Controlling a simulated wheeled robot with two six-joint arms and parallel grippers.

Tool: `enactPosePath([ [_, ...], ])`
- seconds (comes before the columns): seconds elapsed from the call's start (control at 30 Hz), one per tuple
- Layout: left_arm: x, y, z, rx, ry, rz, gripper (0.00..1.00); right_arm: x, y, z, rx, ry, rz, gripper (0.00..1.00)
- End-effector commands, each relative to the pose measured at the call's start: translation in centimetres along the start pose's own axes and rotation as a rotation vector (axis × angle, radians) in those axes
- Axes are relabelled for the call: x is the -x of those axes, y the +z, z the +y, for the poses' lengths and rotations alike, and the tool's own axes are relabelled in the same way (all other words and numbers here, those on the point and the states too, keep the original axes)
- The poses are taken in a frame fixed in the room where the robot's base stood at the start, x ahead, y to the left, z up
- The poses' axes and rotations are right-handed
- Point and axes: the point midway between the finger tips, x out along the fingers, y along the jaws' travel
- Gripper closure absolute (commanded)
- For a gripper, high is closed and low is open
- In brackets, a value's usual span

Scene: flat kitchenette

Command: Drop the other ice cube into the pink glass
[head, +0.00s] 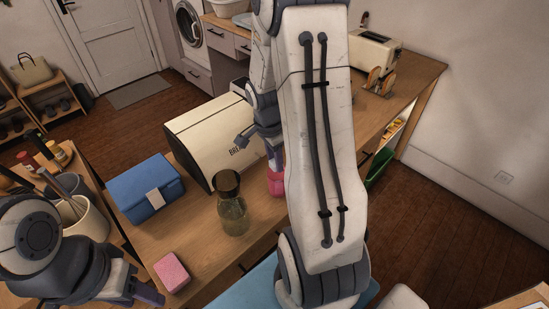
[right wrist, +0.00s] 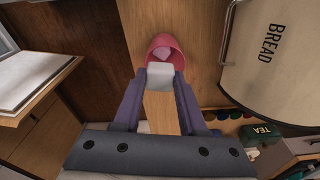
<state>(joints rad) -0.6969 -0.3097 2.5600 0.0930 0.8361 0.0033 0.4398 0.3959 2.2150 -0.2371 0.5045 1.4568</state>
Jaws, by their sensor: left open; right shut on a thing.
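The pink glass (head: 276,184) stands on the wooden counter, partly hidden behind my right arm in the head view. In the right wrist view the pink glass (right wrist: 166,43) shows its open mouth, with a pale pinkish lump inside. My right gripper (right wrist: 160,80) is shut on a whitish ice cube (right wrist: 160,73), which overlaps the near rim of the glass in that view. In the head view my right gripper (head: 273,157) is above the glass, and the cube cannot be made out. My left gripper (head: 148,292) is open and empty at lower left.
A cream bread box (head: 212,140) stands just left of the glass. A glass carafe (head: 232,210), a blue box (head: 145,188) and a pink sponge (head: 171,272) are on the counter. A utensil crock (head: 85,218) is near my left arm. A toaster (head: 371,50) stands far back.

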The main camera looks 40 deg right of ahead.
Motion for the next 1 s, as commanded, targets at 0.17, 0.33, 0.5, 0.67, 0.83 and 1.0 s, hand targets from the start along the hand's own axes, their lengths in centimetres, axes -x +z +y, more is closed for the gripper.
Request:
enactPosePath([
  [0.17,0.1,0.0,0.0,0.000,0.000,0.000,0.50,0.1,0.0,0.0,0.001,0.000,0.000,0.36],
  [0.33,0.1,0.0,0.0,0.000,0.000,0.000,0.50,0.1,0.1,0.0,0.001,0.000,0.000,0.24],
  [0.5,0.1,0.0,0.0,0.000,0.000,0.000,0.50,0.1,0.1,-0.1,0.001,0.000,0.000,0.24],
  [0.67,-0.2,0.0,0.0,0.000,0.000,0.000,0.50,1.4,0.0,-0.2,0.001,-0.005,0.003,0.24],
  [0.83,-0.8,0.0,-0.1,-0.001,0.000,0.000,0.50,4.7,0.0,-0.2,0.001,-0.009,0.003,0.24],
  [1.0,-1.3,0.1,-0.1,-0.001,0.000,0.000,0.50,7.9,0.0,-0.1,0.001,-0.006,0.002,0.24],
])
